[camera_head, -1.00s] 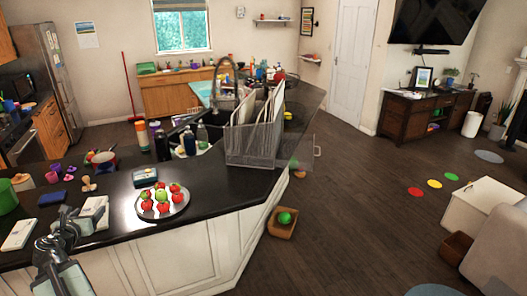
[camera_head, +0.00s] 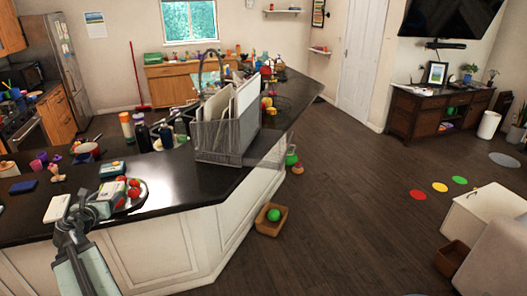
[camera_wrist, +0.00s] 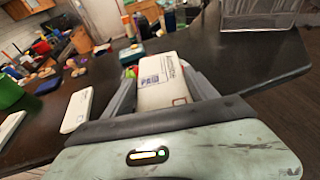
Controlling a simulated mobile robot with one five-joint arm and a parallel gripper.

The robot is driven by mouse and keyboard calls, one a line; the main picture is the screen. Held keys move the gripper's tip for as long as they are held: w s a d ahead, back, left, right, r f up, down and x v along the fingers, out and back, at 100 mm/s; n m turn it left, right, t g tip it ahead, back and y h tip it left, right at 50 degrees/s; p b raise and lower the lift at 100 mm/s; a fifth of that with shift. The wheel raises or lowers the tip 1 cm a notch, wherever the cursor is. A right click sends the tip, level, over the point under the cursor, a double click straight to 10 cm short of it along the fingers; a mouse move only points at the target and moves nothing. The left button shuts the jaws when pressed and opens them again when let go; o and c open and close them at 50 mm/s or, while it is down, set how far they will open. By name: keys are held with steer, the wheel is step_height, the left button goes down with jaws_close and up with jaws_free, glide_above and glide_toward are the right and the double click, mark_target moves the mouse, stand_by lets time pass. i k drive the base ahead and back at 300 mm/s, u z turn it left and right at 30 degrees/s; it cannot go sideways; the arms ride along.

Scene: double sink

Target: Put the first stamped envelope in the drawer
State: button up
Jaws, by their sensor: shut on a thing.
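My gripper (camera_head: 88,208) is shut on a stamped envelope (camera_wrist: 163,82), a white, thick one with blue print and a red mark. The envelope also shows in the head view (camera_head: 108,193), above the dark counter and in front of the tray of apples. A second white item (camera_head: 57,207) like an envelope lies on the counter to the left; it also shows in the wrist view (camera_wrist: 77,110). I cannot tell which drawer is meant. A dark wooden cabinet (camera_head: 432,112) with drawer fronts stands at the far right wall, and no drawer there looks clearly open.
A tray (camera_head: 146,194) of apples is beside the held envelope. A grey mesh rack (camera_head: 217,143) with upright boards stands at the counter's corner. A brown bin (camera_head: 268,227) with a green ball is on the floor. A white cabinet (camera_head: 485,215) stands right. Open floor lies between.

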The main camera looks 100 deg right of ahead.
mark_target(274, 144)
steer(key=u, duration=0.4)
steer(key=k, duration=2.7)
steer(key=z, duration=0.85)
steer(key=i, duration=1.05)
steer(key=z, duration=0.05)
